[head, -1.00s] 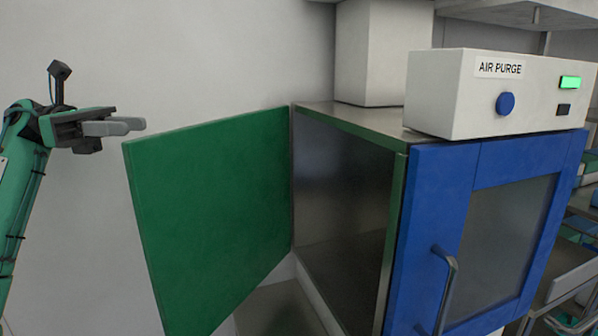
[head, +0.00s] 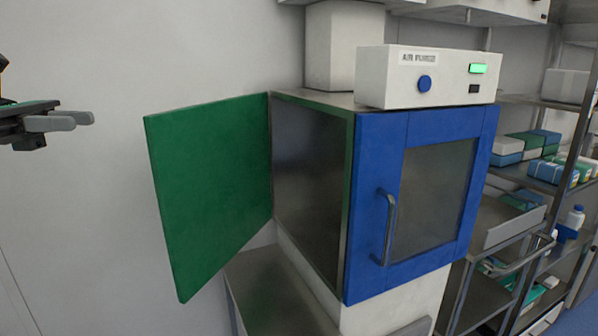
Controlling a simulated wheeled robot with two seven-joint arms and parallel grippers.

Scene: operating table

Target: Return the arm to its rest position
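My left gripper (head: 70,119) is at the left edge of the head view, in front of the pale wall. Its grey fingers point right and nothing shows between them. The two fingers overlap from this angle, so I cannot tell how far apart they are. It is left of the green door panel (head: 208,195) and apart from it in the picture. The rest of my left arm is mostly outside the frame. My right gripper is not in view.
The green panel stands swung out from the left side of a cabinet. The cabinet's blue front door (head: 378,270) with its handle (head: 388,228) is shut. An air purge box (head: 385,90) sits on top. Shelves with supplies (head: 550,172) and a metal cart (head: 492,225) stand at the right.

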